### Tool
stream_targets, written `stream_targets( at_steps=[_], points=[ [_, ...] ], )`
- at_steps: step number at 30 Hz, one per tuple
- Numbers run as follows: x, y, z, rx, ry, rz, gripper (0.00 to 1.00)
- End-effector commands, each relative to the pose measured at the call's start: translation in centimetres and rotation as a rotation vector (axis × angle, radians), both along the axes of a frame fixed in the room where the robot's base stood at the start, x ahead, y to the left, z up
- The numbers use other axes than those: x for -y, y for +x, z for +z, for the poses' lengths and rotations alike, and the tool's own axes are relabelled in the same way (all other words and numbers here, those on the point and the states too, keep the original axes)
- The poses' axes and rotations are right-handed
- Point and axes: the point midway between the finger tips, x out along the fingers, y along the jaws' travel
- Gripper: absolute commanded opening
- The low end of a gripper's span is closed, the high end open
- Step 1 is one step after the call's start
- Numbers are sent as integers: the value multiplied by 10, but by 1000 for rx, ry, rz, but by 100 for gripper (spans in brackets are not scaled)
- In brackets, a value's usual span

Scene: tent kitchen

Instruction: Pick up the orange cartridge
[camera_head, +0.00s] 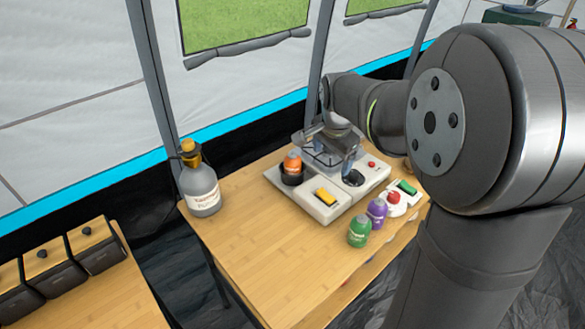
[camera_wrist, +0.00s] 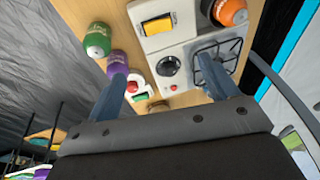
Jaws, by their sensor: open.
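The orange cartridge (camera_head: 292,163) stands upright in a dark round holder (camera_head: 291,178) at the left end of a pale appliance (camera_head: 317,207) on the wooden table. In the wrist view the orange cartridge (camera_wrist: 231,13) shows at the top edge, right of centre and partly cut off. My gripper (camera_head: 330,145) is above the appliance, to the right of the cartridge and apart from it. In the wrist view my gripper (camera_wrist: 163,68) has its two fingers spread wide with nothing held between them.
A green cartridge (camera_head: 359,231) and a purple cartridge (camera_head: 377,211) stand in front of the appliance, near a small switch box (camera_head: 402,197). A large bottle (camera_head: 200,185) stands at the table's left back corner. The table's front left (camera_head: 265,255) is clear.

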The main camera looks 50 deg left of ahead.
Motion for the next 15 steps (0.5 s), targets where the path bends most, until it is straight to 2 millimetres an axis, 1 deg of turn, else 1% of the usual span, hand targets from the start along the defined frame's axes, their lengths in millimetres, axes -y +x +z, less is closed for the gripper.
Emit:
stream_targets(
  at_steps=[2,5,15],
  points=[
    [-6,1,0,8,-1,51,79],
    [-21,3,1,33,-4,186,79],
    [-91,12,5,201,-15,828,79]
  ],
)
